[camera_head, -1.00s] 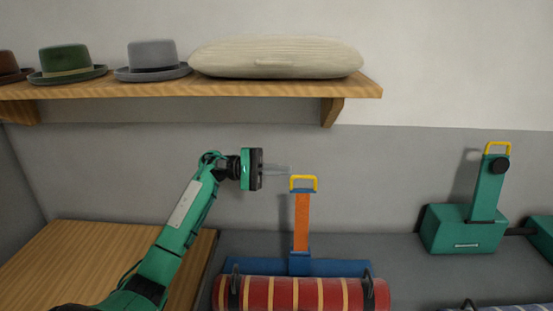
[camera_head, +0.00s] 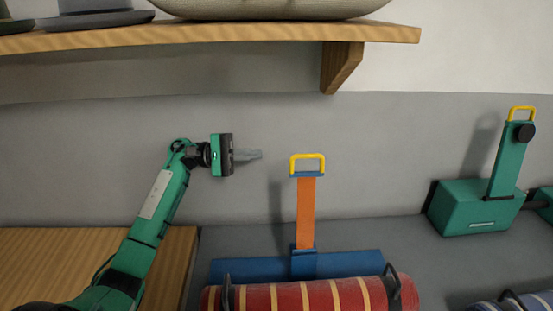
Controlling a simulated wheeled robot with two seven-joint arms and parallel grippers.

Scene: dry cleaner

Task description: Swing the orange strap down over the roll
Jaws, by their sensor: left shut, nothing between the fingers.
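The orange strap (camera_head: 306,212) stands upright on a blue base (camera_head: 350,264) and has a yellow loop handle (camera_head: 307,159) at its top. The red roll with yellow stripes (camera_head: 315,298) lies in front of the base, cut off by the bottom edge of the view. The strap is not over the roll. My left gripper (camera_head: 250,155) is to the left of the yellow handle, at about its height in the picture, with its fingers shut and empty, pointing right. A gap shows between the fingertips and the handle. My right gripper is not in view.
A wooden shelf (camera_head: 230,41) with hats and a pale cushion-like bundle runs above my left arm, with a bracket (camera_head: 341,66) beneath. A green device (camera_head: 480,207) stands at right. A wooden surface (camera_head: 35,266) is at left. A striped blue roll (camera_head: 525,302) shows at lower right.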

